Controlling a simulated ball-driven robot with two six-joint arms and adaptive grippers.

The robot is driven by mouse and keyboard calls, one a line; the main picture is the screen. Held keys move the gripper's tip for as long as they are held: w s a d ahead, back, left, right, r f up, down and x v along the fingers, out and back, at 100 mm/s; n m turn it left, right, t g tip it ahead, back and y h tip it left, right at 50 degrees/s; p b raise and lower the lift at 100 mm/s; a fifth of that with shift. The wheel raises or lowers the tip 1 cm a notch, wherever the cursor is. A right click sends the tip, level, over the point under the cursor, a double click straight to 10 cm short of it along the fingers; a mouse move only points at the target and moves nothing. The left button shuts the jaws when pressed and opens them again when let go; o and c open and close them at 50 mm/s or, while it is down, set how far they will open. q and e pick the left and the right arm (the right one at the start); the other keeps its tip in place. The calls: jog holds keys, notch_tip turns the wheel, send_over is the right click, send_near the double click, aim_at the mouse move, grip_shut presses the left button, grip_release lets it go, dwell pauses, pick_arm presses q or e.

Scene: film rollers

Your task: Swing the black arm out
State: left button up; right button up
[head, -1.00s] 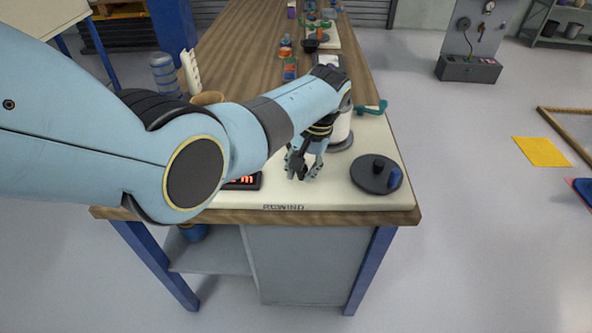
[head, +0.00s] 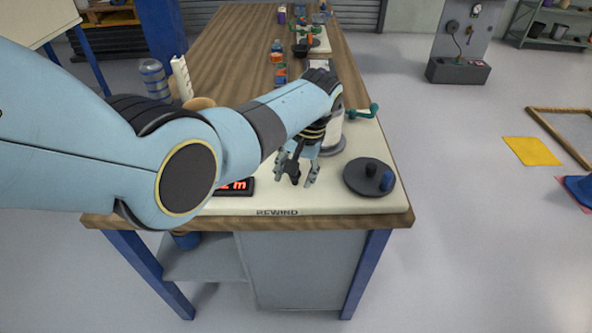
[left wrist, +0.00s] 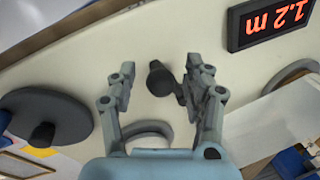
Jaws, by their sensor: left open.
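The black arm (left wrist: 158,78) shows in the left wrist view as a short dark piece with a rounded end, between my finger pads. In the head view the black arm (head: 293,172) is a small dark shape among my fingers, partly hidden. My left gripper (head: 297,178) is open, low over the cream board marked REWIND (head: 330,202). In the left wrist view its fingers (left wrist: 160,88) stand on both sides of the black arm; the right finger is very near it, and I cannot tell if they touch. My right gripper is not in view.
A dark disc with a knob (head: 358,180) lies right of the gripper. A white roller (head: 331,135) and a green crank (head: 362,112) stand behind it. A red-digit display (head: 238,187) is left, partly behind my arm. Several small items stand farther back along the bench.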

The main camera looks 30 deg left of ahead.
pick_arm(q)
notch_tip(320, 180, up, 12)
jog(key=d, duration=0.2)
jog(key=shift+w+d, duration=0.15)
jog(key=shift+f, duration=0.1)
